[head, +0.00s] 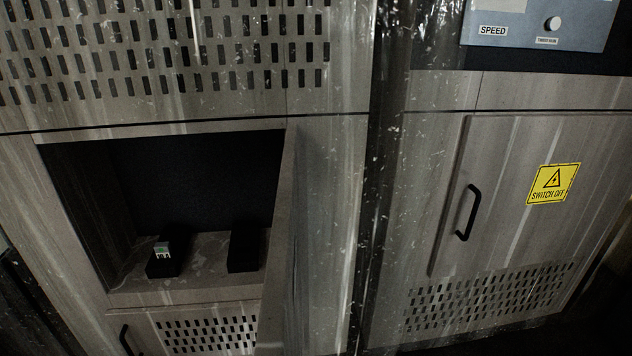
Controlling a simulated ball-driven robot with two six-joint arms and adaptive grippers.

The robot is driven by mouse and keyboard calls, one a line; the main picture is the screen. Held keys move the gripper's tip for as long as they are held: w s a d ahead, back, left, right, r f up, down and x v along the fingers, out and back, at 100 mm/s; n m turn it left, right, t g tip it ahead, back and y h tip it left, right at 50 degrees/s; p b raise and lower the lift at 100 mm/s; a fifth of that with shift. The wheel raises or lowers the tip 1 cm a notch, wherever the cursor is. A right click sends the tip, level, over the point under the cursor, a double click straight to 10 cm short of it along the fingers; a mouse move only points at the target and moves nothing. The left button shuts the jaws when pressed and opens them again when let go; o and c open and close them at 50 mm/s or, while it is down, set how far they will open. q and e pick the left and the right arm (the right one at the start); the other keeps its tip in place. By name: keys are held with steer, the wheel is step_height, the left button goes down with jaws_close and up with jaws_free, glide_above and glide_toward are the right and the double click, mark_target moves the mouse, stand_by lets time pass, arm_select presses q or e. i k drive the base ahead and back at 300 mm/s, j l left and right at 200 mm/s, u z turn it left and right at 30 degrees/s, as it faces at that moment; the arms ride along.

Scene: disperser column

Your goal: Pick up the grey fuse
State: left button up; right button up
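A small pale grey piece with a green mark, which looks like the grey fuse (162,250), sits in a black holder (163,266) inside the open recess at the lower left of the head view. It is small and dim, so its details are hard to make out. A second black holder (243,250) stands to its right on the same shelf, and I see no fuse in it. Neither of my grippers is in view.
The recess has a pale shelf (205,258). A panel door (279,230) stands open at its right edge. A black handle (127,338) is below. The right cabinet has a closed door with a handle (468,213) and a yellow "SWITCH OFF" sign (553,184).

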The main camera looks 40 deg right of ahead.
mark_target(163, 250)
steer(key=k+l+z, duration=0.15)
steer(key=z, duration=0.2)
steer(key=k+l+z, duration=0.2)
steer(key=z, duration=0.2)
